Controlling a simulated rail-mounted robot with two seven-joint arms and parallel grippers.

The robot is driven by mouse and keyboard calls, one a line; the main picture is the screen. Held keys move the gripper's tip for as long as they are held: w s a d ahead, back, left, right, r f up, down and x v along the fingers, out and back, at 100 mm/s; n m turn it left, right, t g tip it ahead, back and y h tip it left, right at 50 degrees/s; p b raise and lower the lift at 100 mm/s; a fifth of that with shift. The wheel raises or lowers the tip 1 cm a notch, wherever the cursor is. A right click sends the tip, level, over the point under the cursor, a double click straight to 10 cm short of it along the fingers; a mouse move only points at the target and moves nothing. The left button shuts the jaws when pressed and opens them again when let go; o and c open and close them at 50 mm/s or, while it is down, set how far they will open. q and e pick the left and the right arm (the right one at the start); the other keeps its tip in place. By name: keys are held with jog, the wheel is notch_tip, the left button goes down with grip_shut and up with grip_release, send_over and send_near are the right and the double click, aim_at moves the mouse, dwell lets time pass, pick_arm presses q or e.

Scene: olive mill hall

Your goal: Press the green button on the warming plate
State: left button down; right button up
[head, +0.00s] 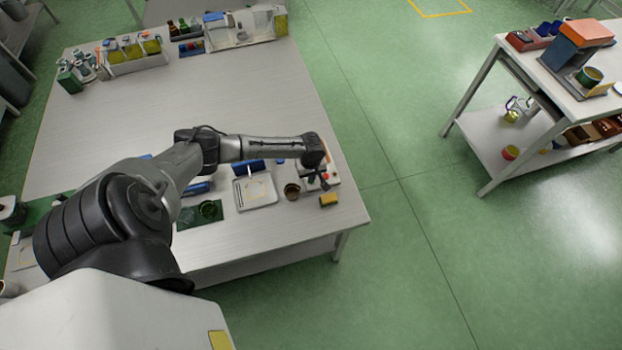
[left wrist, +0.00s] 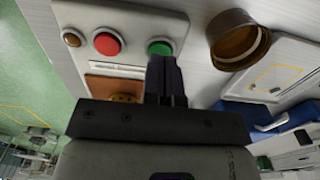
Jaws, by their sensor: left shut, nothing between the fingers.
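The warming plate (head: 333,174) sits near the right front corner of the table, partly hidden under my left wrist in the head view. The left wrist view shows its pale panel (left wrist: 133,64) with a green button (left wrist: 159,48), a red button (left wrist: 107,44) and a small amber round part (left wrist: 72,38). My left gripper (left wrist: 163,62) is shut and empty. Its fingertips are right at the green button and cover its lower edge; I cannot tell whether they touch it. My right gripper is not in view.
A brown cup (left wrist: 240,40) stands close beside the panel. A white scale-like tray (head: 256,193) and a yellow block (head: 328,199) are nearby on the table (head: 215,110). Racks with bottles stand at the far edge. The table's middle is clear.

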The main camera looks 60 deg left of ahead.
pick_arm(q)
jog(key=shift+f+b, duration=0.35)
jog(key=shift+f, duration=0.4)
jog(key=shift+r, duration=0.15)
jog(key=shift+r+p, duration=0.55)
jog(key=shift+p, duration=0.25)
notch_tip(320, 180, up, 5)
jog(key=p, duration=0.5)
jog(key=shift+f, duration=0.1)
jog(key=shift+f, duration=0.1)
